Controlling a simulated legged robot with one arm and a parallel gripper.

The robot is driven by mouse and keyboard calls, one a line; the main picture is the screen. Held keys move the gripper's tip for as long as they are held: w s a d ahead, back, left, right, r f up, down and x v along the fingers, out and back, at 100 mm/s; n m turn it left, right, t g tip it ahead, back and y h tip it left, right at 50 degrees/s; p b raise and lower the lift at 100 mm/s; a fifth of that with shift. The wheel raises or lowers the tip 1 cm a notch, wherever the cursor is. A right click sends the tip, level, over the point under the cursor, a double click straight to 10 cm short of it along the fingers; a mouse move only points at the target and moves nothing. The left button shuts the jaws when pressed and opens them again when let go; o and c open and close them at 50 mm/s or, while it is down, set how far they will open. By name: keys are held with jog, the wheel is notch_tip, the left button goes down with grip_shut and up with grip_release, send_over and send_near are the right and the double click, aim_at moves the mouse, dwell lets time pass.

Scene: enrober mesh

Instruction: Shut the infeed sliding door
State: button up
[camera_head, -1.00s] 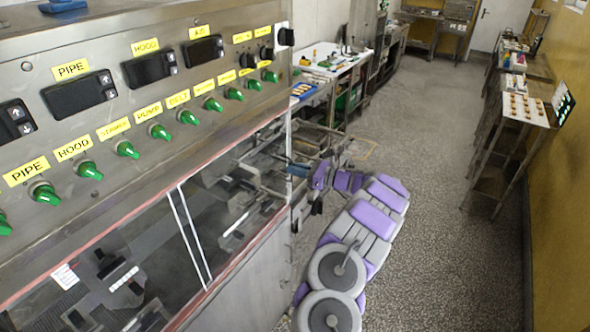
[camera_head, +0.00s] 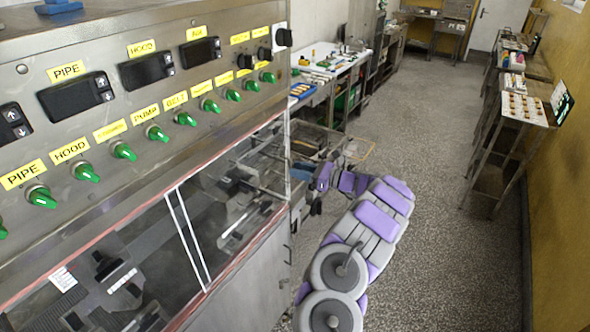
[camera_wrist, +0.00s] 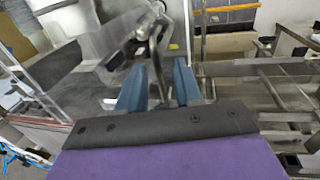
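The machine's front has clear sliding panels under a red-edged rail. The right-hand clear panel (camera_head: 232,205) and the left-hand one (camera_head: 110,275) meet near two pale upright strips. I cannot tell for sure which panel is the infeed door. My gripper (camera_wrist: 158,88) shows in the wrist view as two blue fingers spread apart, with a gap between them. A thin metal lever or rod (camera_wrist: 157,60) appears in or behind that gap; contact is unclear. In the head view my purple and grey arm reaches to the machine's far right end, where the fingers are hard to make out.
The control panel (camera_head: 150,110) with green knobs is above the clear panels. A metal frame (camera_wrist: 280,80) with bars is at right in the wrist view. A white worktable (camera_head: 335,70) stands beyond the machine. Speckled floor (camera_head: 430,130) is open to the right, before the side tables.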

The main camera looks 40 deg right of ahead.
jog(key=v, duration=1.5)
jog(key=shift+s+d+f, duration=0.15)
jog(key=shift+d+f, duration=0.05)
jog(key=shift+d, duration=0.25)
